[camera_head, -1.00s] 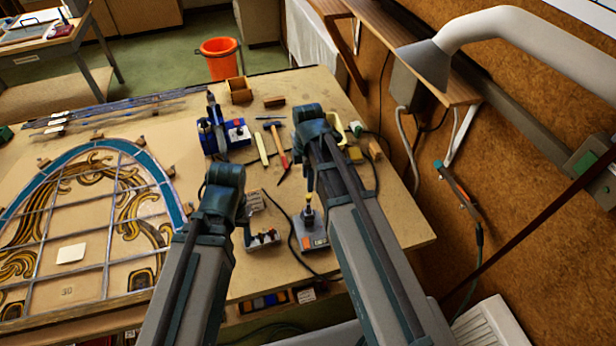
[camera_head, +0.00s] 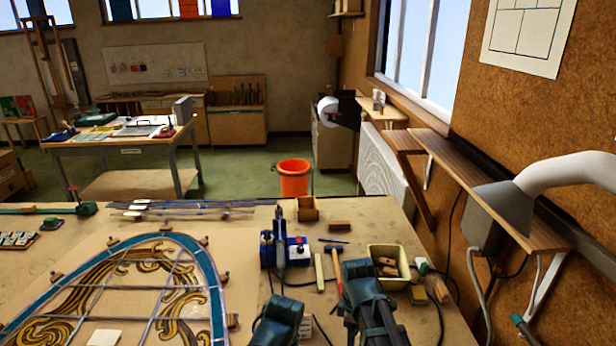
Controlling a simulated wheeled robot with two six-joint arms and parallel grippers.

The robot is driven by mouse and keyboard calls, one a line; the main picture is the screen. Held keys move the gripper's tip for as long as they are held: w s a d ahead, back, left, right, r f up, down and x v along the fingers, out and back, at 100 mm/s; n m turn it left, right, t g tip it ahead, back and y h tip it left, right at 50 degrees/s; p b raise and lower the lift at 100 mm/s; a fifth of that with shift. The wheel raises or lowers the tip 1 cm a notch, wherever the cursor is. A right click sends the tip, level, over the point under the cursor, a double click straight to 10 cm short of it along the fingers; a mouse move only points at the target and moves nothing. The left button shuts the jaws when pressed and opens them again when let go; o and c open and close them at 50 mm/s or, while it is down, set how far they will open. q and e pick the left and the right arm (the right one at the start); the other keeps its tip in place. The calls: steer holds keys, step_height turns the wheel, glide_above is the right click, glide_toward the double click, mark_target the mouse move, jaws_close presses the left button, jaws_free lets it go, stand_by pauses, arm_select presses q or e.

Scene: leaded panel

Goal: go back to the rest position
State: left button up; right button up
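My two arms rise from the bottom edge over the near part of the workbench (camera_head: 255,222). Only their dark upper joints show, the left one lower and the right one farther forward. Neither gripper's fingers can be seen; they are hidden behind the arm links or below the frame. The arched leaded panel (camera_head: 216,290) lies flat on the bench at the left, with a blue-green border and gold scrollwork, and my arms are to the right of it.
A blue device (camera_head: 297,252), a hammer (camera_head: 335,262) and a cream tray of wooden pieces (camera_head: 402,257) are close beyond my arms. An orange bucket (camera_head: 294,182) stands on the floor behind the bench.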

steer(key=s+a+f+m+b, duration=0.6)
steer(key=s+f+m+b, duration=0.4)
steer(key=f, duration=0.2)
steer(key=shift+s+a+f+h, duration=0.3)
steer(key=shift+s+a+h, duration=0.05)
steer(key=shift+h, duration=0.05)
